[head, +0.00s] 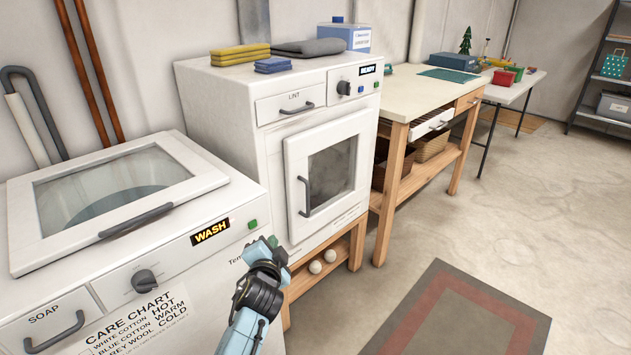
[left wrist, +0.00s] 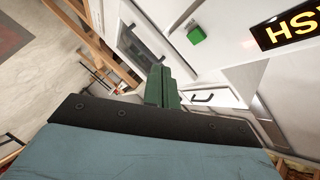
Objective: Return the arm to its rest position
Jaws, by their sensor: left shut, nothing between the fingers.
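My left arm comes up from the bottom of the head view, pale blue with a dark wrist joint. Its gripper (head: 271,242) is in front of the washer's (head: 225,187) front right corner, near the green button (head: 252,224). In the left wrist view the two green fingers (left wrist: 162,86) are together with nothing between them. The green button (left wrist: 196,35) shows beyond them, with a gap in the picture. Whether the gripper touches the washer cannot be told. My right gripper is in neither view.
The white dryer (head: 237,111) stands right of the washer, with its door (head: 328,170) shut. Two pale balls (head: 323,262) lie on the wooden shelf under it. A wooden workbench (head: 415,94) stands farther right. A grey and red rug (head: 456,315) lies on open floor.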

